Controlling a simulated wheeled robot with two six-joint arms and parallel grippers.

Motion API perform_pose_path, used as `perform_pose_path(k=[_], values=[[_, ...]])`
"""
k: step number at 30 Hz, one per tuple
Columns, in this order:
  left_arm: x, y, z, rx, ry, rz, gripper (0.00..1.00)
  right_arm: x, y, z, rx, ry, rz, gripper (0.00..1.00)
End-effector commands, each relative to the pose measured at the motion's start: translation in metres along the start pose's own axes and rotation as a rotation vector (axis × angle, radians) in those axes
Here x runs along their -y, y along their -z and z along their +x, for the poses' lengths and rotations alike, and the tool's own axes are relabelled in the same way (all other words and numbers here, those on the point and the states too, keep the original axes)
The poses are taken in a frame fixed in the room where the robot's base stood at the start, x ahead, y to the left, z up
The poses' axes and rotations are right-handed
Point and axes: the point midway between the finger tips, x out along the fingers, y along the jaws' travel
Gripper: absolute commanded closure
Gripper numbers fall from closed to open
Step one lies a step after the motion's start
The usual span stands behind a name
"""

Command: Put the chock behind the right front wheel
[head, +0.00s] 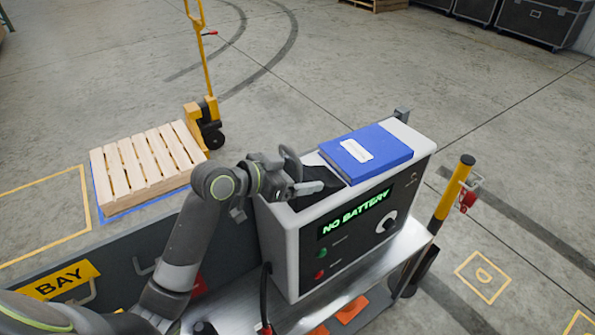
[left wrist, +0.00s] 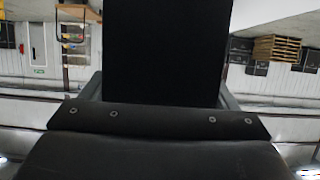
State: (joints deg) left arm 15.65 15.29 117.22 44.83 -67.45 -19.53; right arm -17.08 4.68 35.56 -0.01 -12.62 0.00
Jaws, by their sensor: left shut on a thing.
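My left gripper (head: 308,188) is at the open top of a white and grey charger box (head: 345,240). It is shut on a black thing (head: 322,176), which fills the upper middle of the left wrist view (left wrist: 165,50). I cannot tell whether this is the chock. The box's display reads "NO BATTERY". No chock is plainly recognisable, and I cannot identify the right front wheel. My right gripper is not in view.
A blue case (head: 375,147) lies on the box's top. A yellow post (head: 453,192) stands at the right. Orange pieces (head: 350,310) lie below the box. A wooden pallet (head: 150,165) and yellow pallet jack (head: 205,110) stand at the left.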

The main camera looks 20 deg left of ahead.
Motion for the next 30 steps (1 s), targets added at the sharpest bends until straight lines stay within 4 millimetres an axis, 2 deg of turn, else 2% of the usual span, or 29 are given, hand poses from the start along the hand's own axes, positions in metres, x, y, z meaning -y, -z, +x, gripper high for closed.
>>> perform_pose_path(k=[5,6,10,20,30], values=[[0.000,0.001,0.001,-0.007,0.000,0.003,0.73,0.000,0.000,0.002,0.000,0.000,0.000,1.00],[0.000,-0.002,0.001,0.000,0.000,0.000,0.16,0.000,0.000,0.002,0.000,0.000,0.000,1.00],[0.000,-0.002,0.001,0.000,0.000,0.000,0.00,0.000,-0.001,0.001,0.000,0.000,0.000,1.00],[0.001,0.000,-0.003,0.001,0.002,0.002,0.00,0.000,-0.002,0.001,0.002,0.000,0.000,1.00],[0.002,-0.001,-0.049,0.002,0.004,0.006,0.00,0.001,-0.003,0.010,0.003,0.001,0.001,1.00]])
